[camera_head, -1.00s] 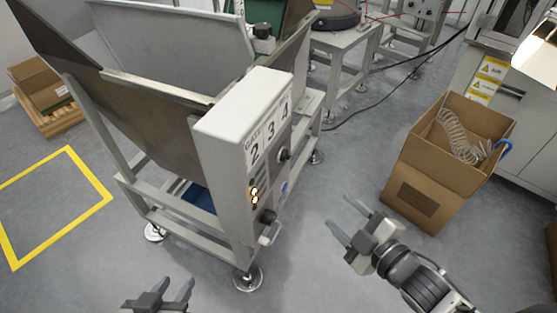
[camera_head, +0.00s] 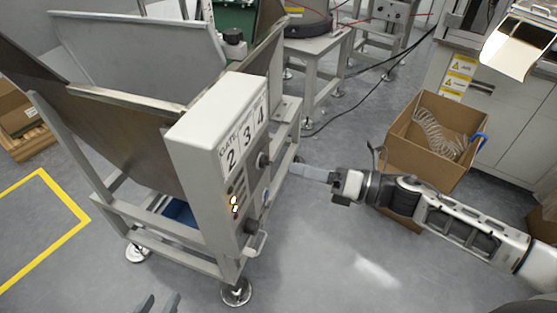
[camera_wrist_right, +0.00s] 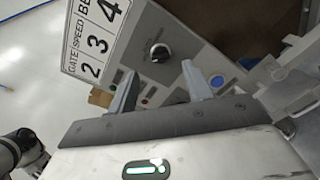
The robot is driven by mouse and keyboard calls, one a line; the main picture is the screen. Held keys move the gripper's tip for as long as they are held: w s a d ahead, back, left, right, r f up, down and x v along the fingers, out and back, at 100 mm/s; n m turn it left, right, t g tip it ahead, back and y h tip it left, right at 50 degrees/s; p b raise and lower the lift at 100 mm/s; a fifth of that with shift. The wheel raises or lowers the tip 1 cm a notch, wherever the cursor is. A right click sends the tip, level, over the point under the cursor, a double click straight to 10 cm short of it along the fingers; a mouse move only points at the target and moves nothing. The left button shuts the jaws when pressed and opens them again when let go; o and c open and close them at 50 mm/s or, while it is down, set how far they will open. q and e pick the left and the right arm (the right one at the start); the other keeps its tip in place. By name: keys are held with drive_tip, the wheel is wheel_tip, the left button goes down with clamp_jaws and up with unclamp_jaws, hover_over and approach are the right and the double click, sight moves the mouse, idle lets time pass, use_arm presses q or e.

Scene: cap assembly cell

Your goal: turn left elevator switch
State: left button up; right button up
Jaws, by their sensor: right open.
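The grey control box (camera_head: 215,135) carries a panel labelled GATE with the numbers 2, 3 and 4. In the right wrist view a round knob with a pale pointer (camera_wrist_right: 160,52) sits ahead of my fingers. My right gripper (camera_head: 312,173) is to the right of the panel, pointing at it, apart from the knob. Its fingers (camera_wrist_right: 160,82) are open and empty. My left gripper (camera_head: 158,304) is low at the bottom edge, fingers apart, mostly cut off.
The box is fixed to a metal-framed hopper (camera_head: 120,130) on round feet. A cardboard box (camera_head: 410,155) with a clear coil stands behind my right arm. A handle (camera_head: 258,243) juts from the panel's lower end. The floor in front is clear.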

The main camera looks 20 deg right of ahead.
sight(265, 163)
drive_tip(key=x, duration=0.6)
drive_tip(key=shift+p, duration=0.3)
drive_tip(key=c, duration=1)
